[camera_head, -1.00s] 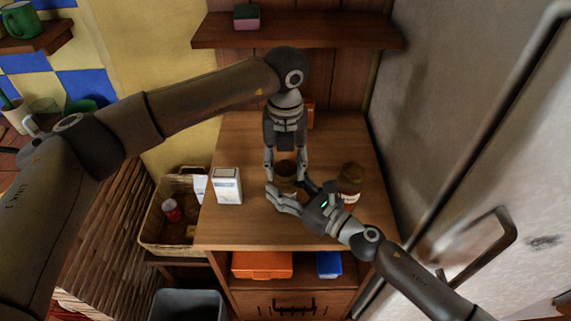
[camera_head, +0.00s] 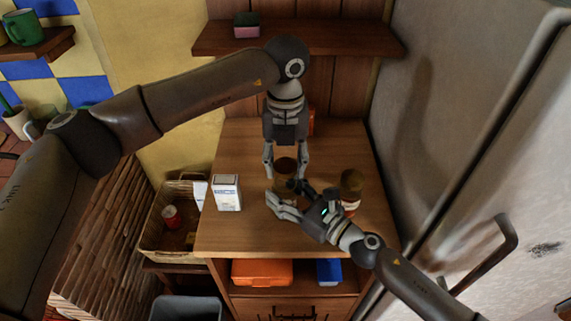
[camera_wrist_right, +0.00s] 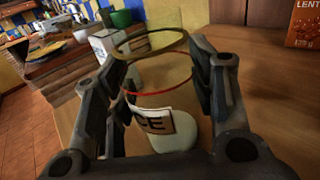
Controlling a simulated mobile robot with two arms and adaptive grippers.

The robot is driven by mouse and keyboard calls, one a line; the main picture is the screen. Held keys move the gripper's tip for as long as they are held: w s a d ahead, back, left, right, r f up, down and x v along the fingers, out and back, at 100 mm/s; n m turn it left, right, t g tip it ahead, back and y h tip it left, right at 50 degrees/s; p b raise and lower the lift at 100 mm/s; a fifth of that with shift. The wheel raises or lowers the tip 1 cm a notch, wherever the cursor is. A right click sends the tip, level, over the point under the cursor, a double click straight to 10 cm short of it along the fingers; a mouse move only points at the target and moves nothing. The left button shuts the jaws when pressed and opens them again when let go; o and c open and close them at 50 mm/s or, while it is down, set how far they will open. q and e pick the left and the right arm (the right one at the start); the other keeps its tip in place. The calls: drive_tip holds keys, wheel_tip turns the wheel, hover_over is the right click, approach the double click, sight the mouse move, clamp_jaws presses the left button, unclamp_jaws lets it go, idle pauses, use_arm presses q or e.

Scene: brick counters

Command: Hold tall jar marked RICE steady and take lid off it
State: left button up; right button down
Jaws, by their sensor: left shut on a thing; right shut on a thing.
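The tall jar is clear glass with a red ring and a label, of which "CE" shows in the right wrist view (camera_wrist_right: 157,122). Its top rim looks open there, with no lid on it. My right gripper (camera_head: 285,203) is shut around the jar, one finger on each side. My left gripper (camera_head: 285,168) comes down from above and is shut on the round brown lid (camera_head: 285,165), held over the jar. In the head view the lid and my right gripper hide most of the jar, so the gap between them is hard to judge.
A second brown-lidded jar (camera_head: 351,184) stands close to the right of my right gripper. A white box (camera_head: 227,194) stands at left on the wooden counter (camera_head: 240,236). A wicker basket (camera_head: 152,236) is left of the counter. An orange lentil box (camera_wrist_right: 303,25) stands behind.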

use_arm(q)
wheel_tip(320, 180, up, 3)
drive_tip(key=shift+f, duration=0.2)
use_arm(e)
drive_tip(key=c, duration=0.5)
unclamp_jaws()
drive_tip(key=shift+c, duration=0.2)
